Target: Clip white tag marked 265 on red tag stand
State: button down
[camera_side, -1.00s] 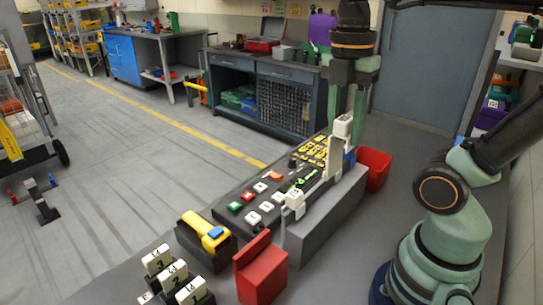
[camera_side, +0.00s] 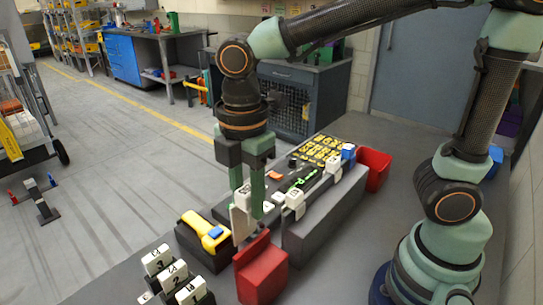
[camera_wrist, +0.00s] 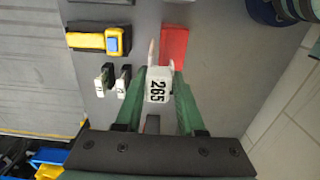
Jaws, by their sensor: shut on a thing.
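A white tag (camera_wrist: 157,90) marked 265 is held between the green fingers of my gripper (camera_wrist: 158,80) in the wrist view. In the side view the tag (camera_side: 239,222) hangs from my gripper (camera_side: 249,212), just above and behind the upright back of the red tag stand (camera_side: 262,275). The stand also shows in the wrist view (camera_wrist: 175,42), right beside the tag's far end. I cannot tell whether the tag touches the stand. My gripper is shut on the tag, and the fingers partly hide it in the side view.
A yellow scanner (camera_side: 204,234) on a dark block stands left of the red stand. White numbered tags (camera_side: 176,273) stand at the front left. A grey rail with white clips (camera_side: 294,200), a keypad panel (camera_side: 322,149) and a red bin (camera_side: 374,168) lie behind right.

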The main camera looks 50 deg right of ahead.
aim_at(251, 243)
jog(key=shift+f, duration=4.2)
jog(key=shift+c, duration=2.2)
grip_release()
jog(key=shift+r, duration=0.15)
